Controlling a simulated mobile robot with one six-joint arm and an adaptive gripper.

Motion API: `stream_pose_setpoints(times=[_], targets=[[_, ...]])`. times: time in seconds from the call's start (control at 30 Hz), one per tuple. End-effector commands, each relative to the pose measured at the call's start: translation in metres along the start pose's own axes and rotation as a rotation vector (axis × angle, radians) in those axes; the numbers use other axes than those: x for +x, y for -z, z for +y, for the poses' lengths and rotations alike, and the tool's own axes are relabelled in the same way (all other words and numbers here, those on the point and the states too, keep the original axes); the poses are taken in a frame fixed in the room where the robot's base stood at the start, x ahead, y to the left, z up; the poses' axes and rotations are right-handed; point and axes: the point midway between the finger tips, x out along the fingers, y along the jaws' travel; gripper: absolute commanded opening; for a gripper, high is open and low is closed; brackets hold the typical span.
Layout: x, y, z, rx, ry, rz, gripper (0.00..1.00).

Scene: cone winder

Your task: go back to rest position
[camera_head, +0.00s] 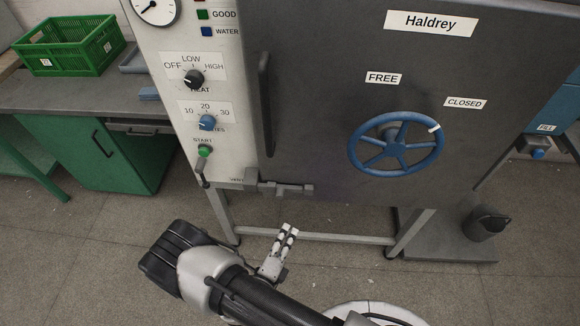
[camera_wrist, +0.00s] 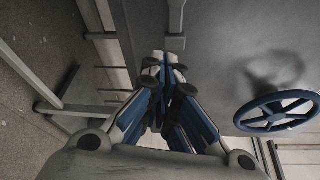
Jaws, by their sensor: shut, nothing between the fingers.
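My gripper (camera_head: 287,232) is low in front of the grey machine (camera_head: 320,120), below its vent valve (camera_head: 285,188) in the head view. Its fingers are together with nothing between them. In the wrist view my gripper (camera_wrist: 168,62) also shows closed, with the machine's front beyond it. The gripper appears apart from the machine. My arm reaches in from the bottom of the head view.
A blue handwheel (camera_head: 397,143) is on the machine's door, and it also shows in the wrist view (camera_wrist: 275,113). A green crate (camera_head: 70,47) stands on a bench at left. A dark bucket (camera_head: 484,224) is at right. Open floor lies in front.

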Motion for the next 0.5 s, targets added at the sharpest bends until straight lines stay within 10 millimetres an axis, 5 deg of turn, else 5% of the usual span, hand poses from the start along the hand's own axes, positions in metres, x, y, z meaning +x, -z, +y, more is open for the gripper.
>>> stream_pose_setpoints(times=[0.27,0.37,0.5], targets=[[0.005,-0.003,-0.013,0.045,0.012,0.039,0.0],[0.017,-0.004,-0.043,0.158,0.046,0.138,0.0],[0.035,0.005,-0.11,0.418,0.127,0.362,0.0]])
